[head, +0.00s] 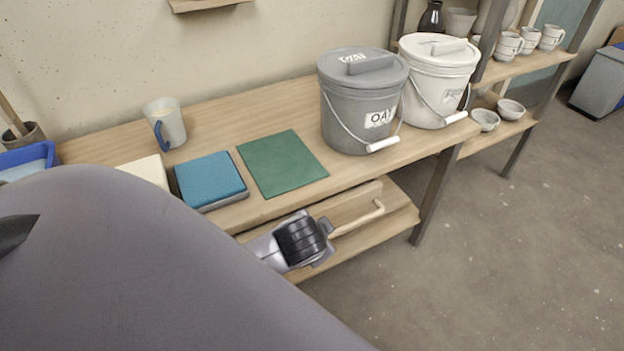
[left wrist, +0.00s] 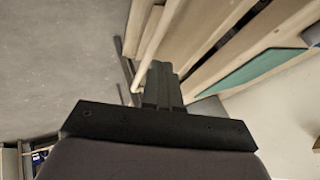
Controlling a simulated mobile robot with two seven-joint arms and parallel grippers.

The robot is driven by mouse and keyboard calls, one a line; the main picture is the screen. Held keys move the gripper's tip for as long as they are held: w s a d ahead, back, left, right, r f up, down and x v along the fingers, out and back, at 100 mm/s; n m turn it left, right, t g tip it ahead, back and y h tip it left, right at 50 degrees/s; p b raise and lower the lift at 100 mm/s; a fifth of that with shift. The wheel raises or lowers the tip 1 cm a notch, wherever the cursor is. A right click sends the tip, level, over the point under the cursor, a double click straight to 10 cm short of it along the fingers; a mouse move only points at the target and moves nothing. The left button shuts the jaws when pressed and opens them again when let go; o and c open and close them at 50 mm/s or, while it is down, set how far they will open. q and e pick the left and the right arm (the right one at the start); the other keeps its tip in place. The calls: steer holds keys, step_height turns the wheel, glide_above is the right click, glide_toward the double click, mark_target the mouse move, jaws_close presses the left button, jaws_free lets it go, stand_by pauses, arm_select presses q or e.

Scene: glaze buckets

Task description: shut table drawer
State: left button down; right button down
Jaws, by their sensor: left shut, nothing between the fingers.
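The table drawer (head: 352,205) is a light wooden front under the tabletop, with a pale bar handle (head: 368,216). My arm hides its left part. I cannot tell exactly how far it stands out. My left gripper (head: 325,232) is at the left end of the handle, in front of the drawer. In the left wrist view its black fingers (left wrist: 160,82) are shut with nothing between them. They point toward the drawer front, close beside the handle (left wrist: 151,38); I cannot tell whether they touch it. My right gripper is not in view.
The tabletop (head: 225,130) holds a grey bucket (head: 350,105), a white bucket (head: 428,85), a green mat (head: 282,163), a blue-topped block (head: 210,178) and a mug (head: 166,125). A lower shelf (head: 345,250) lies beneath the drawer. The floor (head: 500,260) at right is clear.

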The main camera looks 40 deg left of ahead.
arm_select(q)
steer(key=w+a, duration=0.1)
steer(key=a+f, duration=0.1)
steer(key=w+a+f+b, duration=0.1)
steer(key=shift+w+a+f, duration=0.15)
steer(key=shift+w+a, duration=0.15)
steer(key=shift+w, duration=0.05)
steer(key=shift+w+a, duration=0.15)
steer(key=shift+a, duration=0.25)
steer(key=shift+w+a+p, duration=0.25)
steer(key=shift+a+p, duration=0.3)
steer(key=shift+a, duration=0.05)
steer(key=shift+w+a+p, duration=0.25)
steer(key=shift+a+p, duration=0.3)
steer(key=shift+a, duration=0.05)
